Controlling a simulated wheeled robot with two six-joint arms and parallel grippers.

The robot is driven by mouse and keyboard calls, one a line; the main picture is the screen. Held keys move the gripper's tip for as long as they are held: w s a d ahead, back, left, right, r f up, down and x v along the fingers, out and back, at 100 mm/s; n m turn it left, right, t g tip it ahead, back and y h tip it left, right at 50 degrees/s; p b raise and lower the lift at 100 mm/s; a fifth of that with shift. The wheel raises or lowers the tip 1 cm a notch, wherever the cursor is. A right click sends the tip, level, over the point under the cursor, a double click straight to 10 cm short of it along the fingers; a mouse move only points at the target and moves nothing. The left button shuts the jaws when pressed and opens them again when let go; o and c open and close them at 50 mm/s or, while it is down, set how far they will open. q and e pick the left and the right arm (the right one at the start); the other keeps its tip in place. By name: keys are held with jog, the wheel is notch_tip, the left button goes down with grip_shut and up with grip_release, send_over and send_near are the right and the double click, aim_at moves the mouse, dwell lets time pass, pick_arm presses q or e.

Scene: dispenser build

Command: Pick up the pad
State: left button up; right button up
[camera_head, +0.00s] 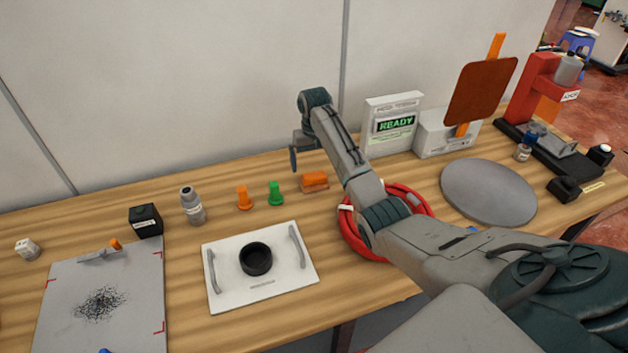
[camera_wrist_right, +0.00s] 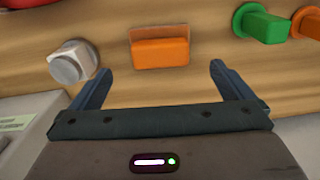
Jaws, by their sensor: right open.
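The pad appears to be the small orange block (camera_head: 314,181) with a raised upper part, lying on the wooden table right of the green peg. It also shows in the right wrist view (camera_wrist_right: 160,52), top centre, resting on the wood. My right gripper (camera_head: 296,160) hangs over the table just behind the block, fingers down. In the wrist view its two fingers (camera_wrist_right: 160,72) are spread wide, with the block ahead between them and apart from both. Nothing is held. My left gripper is not in view.
A green peg (camera_head: 275,193) and an orange peg (camera_head: 244,198) stand left of the block. A metal knob-like piece (camera_wrist_right: 75,62) sits beside it in the wrist view. A red ring (camera_head: 408,188), a READY display box (camera_head: 394,140) and a white tray (camera_head: 222,287) are nearby.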

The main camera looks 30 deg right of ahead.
aim_at(314, 174)
jog(key=shift+f, duration=0.65)
notch_tip(314, 174, down, 5)
jog(key=shift+w+p, duration=0.1)
jog(key=shift+p, duration=0.75)
jog(key=c, duration=1)
